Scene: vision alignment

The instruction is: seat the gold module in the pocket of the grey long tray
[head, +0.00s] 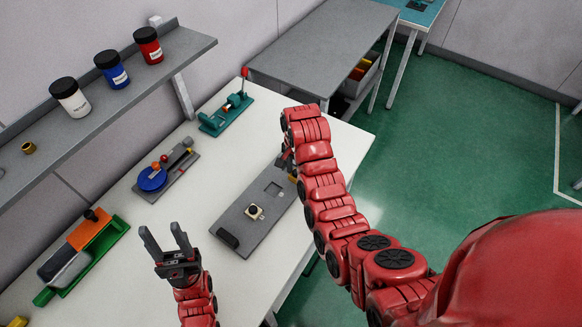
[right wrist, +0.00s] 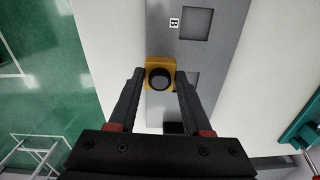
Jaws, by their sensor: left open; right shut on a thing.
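The gold module (right wrist: 152,62) is a small gold block with a round black lens. My right gripper (right wrist: 159,75) is shut on it, one finger on each side. It is over the grey long tray (right wrist: 232,45) at the tray's far end; its height above the tray is hard to tell. The tray has a square pocket (right wrist: 197,23) beside a "B" label, and another recess (right wrist: 190,82) partly behind a finger. In the head view the tray (head: 236,224) lies on the white table, and my right gripper (head: 287,161) is largely hidden by its arm. My left gripper (head: 162,231) is open and empty, left of the tray.
A pale module with a dark lens (head: 254,211) sits in the tray's near part. Fixtures stand to the left: a teal one (head: 226,113), one with a blue disc (head: 153,179), and a green one with an orange block (head: 86,236). A shelf (head: 95,105) holds jars.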

